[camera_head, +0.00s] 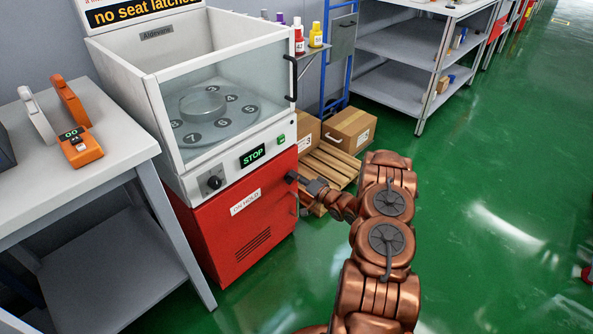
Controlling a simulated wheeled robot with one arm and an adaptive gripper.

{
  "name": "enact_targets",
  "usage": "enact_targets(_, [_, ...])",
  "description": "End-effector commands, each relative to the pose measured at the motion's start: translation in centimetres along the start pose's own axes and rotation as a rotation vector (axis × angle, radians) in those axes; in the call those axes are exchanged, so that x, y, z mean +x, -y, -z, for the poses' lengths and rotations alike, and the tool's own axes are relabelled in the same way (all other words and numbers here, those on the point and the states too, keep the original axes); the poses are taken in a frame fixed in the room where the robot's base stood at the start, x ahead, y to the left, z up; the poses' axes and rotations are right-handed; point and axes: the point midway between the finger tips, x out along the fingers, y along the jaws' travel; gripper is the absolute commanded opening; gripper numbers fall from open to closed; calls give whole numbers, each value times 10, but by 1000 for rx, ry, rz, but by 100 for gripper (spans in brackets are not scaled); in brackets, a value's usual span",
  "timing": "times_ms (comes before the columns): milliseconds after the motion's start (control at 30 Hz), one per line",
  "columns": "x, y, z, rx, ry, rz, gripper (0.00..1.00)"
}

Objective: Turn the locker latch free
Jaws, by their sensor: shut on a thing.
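The red locker (222,226) with an "ON HOLD" label stands under the white glass-fronted machine (212,95). My gripper (301,181) reaches in from the right and is shut on the latch. The fingers hide part of it, so its exact angle is hard to tell. The red door looks closed.
A grey table (105,165) with an orange handheld device (80,147) stands at the left. A wooden pallet (328,166) with cardboard boxes (350,129) lies behind my gripper. Grey shelving (395,88) stands at the back.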

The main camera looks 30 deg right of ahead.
Motion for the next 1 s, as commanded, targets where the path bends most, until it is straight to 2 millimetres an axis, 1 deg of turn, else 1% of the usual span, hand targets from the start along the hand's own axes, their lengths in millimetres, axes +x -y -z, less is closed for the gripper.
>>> enact_targets(33, [5, 6, 5, 35, -3, 10, 0])
enact_targets(300, [4, 0, 2, 283, -2, 10, 0])
enact_targets(500, [5, -3, 1, 429, -1, 10, 0])
enact_targets(700, [5, -5, 1, 531, 0, 11, 0])
enact_targets(1000, [6, -5, 1, 596, 0, 12, 0])
